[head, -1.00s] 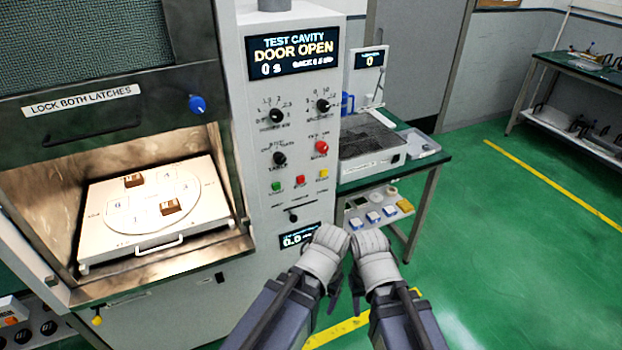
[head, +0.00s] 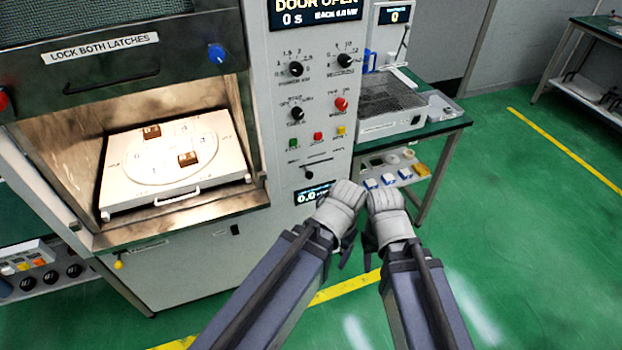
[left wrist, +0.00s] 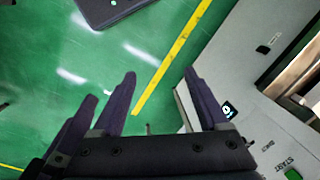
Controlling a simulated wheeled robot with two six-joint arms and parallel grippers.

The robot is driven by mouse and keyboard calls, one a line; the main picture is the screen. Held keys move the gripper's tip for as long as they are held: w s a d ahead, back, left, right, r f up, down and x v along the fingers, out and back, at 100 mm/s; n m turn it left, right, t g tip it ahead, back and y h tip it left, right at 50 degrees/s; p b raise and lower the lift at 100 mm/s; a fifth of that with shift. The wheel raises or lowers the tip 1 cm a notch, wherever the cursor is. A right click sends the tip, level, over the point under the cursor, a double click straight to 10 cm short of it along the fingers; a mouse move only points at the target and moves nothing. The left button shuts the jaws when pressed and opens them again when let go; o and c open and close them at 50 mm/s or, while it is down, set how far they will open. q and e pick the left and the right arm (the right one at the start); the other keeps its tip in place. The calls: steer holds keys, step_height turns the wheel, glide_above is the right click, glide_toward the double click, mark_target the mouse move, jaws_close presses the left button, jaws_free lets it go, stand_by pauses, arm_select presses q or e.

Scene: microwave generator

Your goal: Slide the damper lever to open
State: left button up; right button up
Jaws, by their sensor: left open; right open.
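A small black knob (head: 309,174) sits on a short slot low on the grey control panel, below the coloured buttons. A yellow-tipped knob (head: 118,264) sticks out under the cavity. No readable label shows which is the damper lever. My left gripper (head: 346,249) is in front of the panel's lower right, apart from both knobs; its open, empty fingers show in the left wrist view (left wrist: 160,85). My right gripper (head: 369,252) is close beside it, with its fingers mostly hidden behind its wrist.
The cavity door is raised, and a white tray (head: 120,198) with two brown blocks lies inside. A green-topped bench (head: 440,124) stands right of the panel. Green floor (head: 530,260) is free at the right. A green START button (left wrist: 292,174) shows in the left wrist view.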

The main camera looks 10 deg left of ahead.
arm_select(q)
steer(key=shift+c, duration=0.3)
steer(key=shift+w+a+f+b, duration=0.1)
steer(key=shift+w+f+b, duration=0.1)
steer(key=shift+f+b, duration=0.1)
steer(key=shift+c, duration=0.5)
steer(key=m+t+y+b, duration=0.6)
steer(key=m+t+b, duration=1.1)
steer(key=m+b, duration=1.45)
glide_toward(310, 178)
steer(key=w+a+n+b, duration=0.2)
steer(key=w, duration=0.2)
steer(key=shift+s+d+r+m+p, duration=0.1)
steer(key=shift+s+d+m+p, duration=0.1)
steer(key=shift+m+p, duration=0.1)
steer(key=x, duration=0.7)
steer(key=shift+w+a, duration=0.15)
steer(key=shift+w, duration=0.25)
